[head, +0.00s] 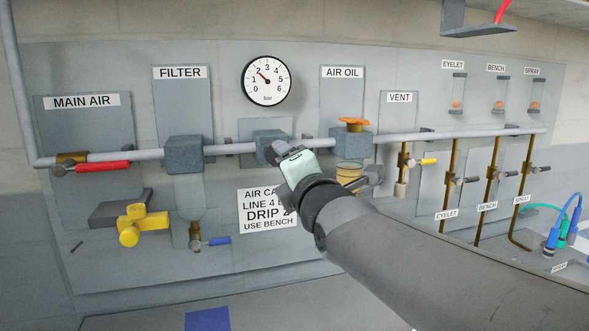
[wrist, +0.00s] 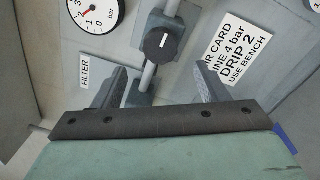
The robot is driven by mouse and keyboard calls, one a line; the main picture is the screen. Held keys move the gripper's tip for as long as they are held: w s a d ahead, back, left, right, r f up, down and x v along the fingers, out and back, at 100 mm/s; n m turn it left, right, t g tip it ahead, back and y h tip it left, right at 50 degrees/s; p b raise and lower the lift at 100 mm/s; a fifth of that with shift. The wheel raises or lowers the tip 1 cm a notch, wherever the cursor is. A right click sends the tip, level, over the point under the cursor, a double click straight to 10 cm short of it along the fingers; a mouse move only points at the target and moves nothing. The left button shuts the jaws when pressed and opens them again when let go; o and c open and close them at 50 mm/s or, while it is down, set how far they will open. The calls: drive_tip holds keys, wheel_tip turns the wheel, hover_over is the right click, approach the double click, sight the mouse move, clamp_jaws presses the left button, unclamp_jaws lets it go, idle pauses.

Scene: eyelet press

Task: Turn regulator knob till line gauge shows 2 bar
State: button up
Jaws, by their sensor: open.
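The regulator (head: 268,134) is a blue-grey block on the air pipe, below the line gauge (head: 266,81). In the wrist view the round black knob (wrist: 160,44) shows with a white mark, ahead of and between my fingers. My gripper (wrist: 163,80) is open, one finger to each side of the knob's line, apart from it. In the head view my gripper (head: 283,152) is right in front of the regulator. The gauge needle points to the upper left, roughly between 1 and 2 bar; the wrist view cuts the gauge (wrist: 92,12) off.
The filter (head: 184,154) stands left of the regulator, and the air oil unit (head: 350,146) with its orange knob stands close on the right. A card (head: 257,211) reading "LINE 4 bar" hangs below. The red main air handle (head: 103,166) and yellow vent handle (head: 428,161) lie farther out.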

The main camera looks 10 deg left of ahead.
drive_tip(key=shift+v, duration=1.6)
drive_tip(key=s+d+f+m+g+h, duration=0.1)
drive_tip(key=d+f+m+g+h, duration=0.25)
drive_tip(key=d+f+m, duration=0.5)
drive_tip(key=d+f+m+g+h, duration=0.2)
drive_tip(key=d+f+m+h, duration=0.3)
drive_tip(key=f, duration=0.7)
drive_tip(key=s+d+f+m+g+h+p, duration=0.1)
drive_tip(key=s+d+f+m+g, duration=0.4)
drive_tip(key=s, duration=0.4)
drive_tip(key=s+d+f+m+g+p, duration=0.1)
drive_tip(key=s+d+f+m+g, duration=0.4)
drive_tip(key=s+d+f+m, duration=0.3)
wheel_tip(320, 180, down, 2)
drive_tip(key=shift+s+f+m+h, duration=0.1)
drive_tip(key=shift+s+m+h, duration=0.25)
drive_tip(key=shift+s+m, duration=0.7)
